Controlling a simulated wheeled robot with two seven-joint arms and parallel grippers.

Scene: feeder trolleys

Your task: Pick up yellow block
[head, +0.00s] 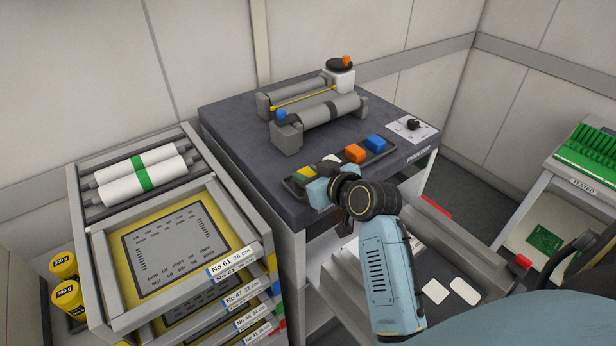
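The yellow block (305,172) is small in the head view. It sits at the left end of a dark tray (386,153) along the front edge of the dark table. A white block (332,159), an orange block (355,153) and a blue block (375,142) sit in the same tray to its right. My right gripper (318,188) is at the tray's left end, just in front of the yellow block and partly covering it. Its fingers are hard to make out, so I cannot tell whether they are open or touch the block. My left gripper is not in view.
A grey roller device (330,112) stands on the table behind the tray. A white panel with a black knob (412,127) lies at the right. A rack of framed stencils (118,270) stands at left, with yellow jars (65,296). A trolley with green boards (590,150) stands far right.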

